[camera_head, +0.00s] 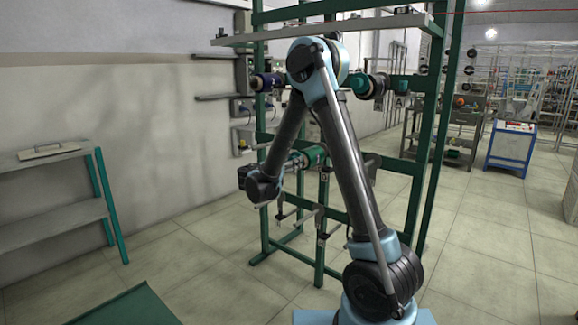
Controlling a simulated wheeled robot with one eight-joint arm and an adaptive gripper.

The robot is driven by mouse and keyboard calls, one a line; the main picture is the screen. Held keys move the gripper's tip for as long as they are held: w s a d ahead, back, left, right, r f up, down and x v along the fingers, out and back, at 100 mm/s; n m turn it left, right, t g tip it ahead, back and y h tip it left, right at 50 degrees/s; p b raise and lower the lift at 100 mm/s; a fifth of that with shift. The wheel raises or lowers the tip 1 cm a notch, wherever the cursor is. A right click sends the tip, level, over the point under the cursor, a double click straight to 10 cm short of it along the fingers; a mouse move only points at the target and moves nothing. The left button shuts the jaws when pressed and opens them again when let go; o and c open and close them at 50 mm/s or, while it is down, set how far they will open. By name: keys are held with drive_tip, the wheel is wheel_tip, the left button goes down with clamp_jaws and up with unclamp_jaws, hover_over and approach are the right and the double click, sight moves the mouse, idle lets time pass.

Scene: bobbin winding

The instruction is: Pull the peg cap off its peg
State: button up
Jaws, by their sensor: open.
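A green frame (319,258) stands in the middle of the view and carries several spindle units. A dark purple cylinder (268,82) is at its upper left and a teal unit (360,85) at its upper right. Another teal and metal unit (312,156) sits lower, behind my arm. I cannot tell which part is the peg cap or its peg. My arm is bent, and its dark wrist shows in front of the frame's left side, below the purple cylinder. I cannot make out my gripper's fingers; they seem hidden behind the wrist.
A grey shelf with green legs (52,222) stands at the left wall. A green surface (125,308) is at the lower left. A blue-framed cart (510,148) and racks are at the back right. The tiled floor (480,265) at right is clear.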

clamp_jaws()
drive_tip(key=shift+s+a, duration=0.1)
drive_tip(key=shift+v, duration=2.9)
